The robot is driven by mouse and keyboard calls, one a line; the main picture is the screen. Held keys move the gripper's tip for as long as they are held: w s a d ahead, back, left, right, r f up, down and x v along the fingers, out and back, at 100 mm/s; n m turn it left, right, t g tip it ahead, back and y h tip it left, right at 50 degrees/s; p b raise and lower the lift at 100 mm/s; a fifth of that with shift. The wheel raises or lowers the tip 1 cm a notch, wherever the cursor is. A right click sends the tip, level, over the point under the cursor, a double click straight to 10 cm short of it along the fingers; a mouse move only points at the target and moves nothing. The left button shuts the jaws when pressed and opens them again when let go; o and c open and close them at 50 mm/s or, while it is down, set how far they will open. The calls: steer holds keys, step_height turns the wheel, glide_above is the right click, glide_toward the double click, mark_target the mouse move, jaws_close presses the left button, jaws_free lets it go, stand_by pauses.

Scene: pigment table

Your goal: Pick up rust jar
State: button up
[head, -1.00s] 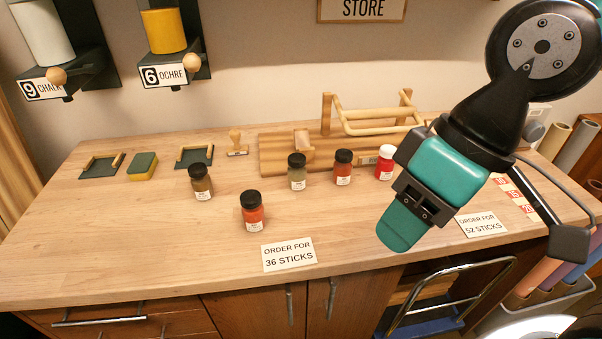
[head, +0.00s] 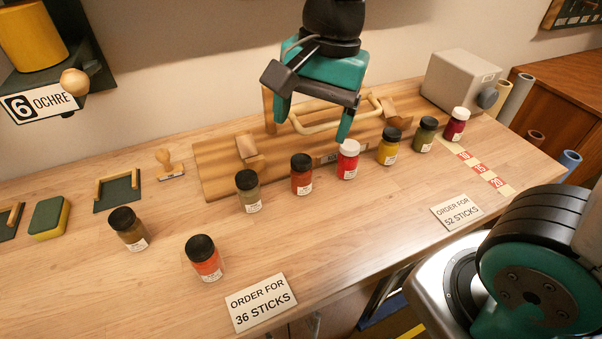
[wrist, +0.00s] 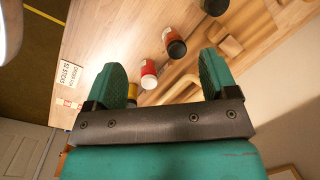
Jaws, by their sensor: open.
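The jar that looks most like rust is the brownish orange-red, black-capped jar (head: 302,183), upright in the back row; its label is too small to read. A brighter orange jar (head: 205,264) with a black cap stands nearer the front. My gripper (head: 312,128) is open and empty, pointing down above and behind the back row, apart from the jars. In the wrist view the orange-red jar (wrist: 168,34) and a white-capped red jar (wrist: 149,76) show between the spread fingers, some way beyond the tips.
The row also holds a grey-green jar (head: 249,200), yellow jar (head: 387,153), olive jar (head: 423,141) and crimson jar (head: 455,130). A brown jar (head: 131,235) stands left. A wooden rack (head: 215,170) lies behind. Order cards (head: 260,303) lie in front. The front middle is clear.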

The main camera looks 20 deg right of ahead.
mark_target(301, 160)
steer(key=w+d+f+m+h, duration=0.1)
steer(key=w+d+m+h, duration=0.1)
steer(key=w+m, duration=0.9)
steer(key=s+f+m, duration=0.1)
steer(key=f, duration=0.3)
steer(key=s+f+m, duration=0.1)
steer(key=f, duration=0.3)
steer(key=s+f+m, duration=0.1)
steer(key=f, duration=0.3)
steer(key=shift+m+p, duration=0.35)
steer(key=shift+m, duration=0.05)
steer(key=shift+w+f+p, duration=0.1)
steer(key=shift+f+p, duration=0.45)
steer(key=shift+f, duration=2.2)
steer(key=shift+c, duration=0.2)
steer(key=c, duration=1)
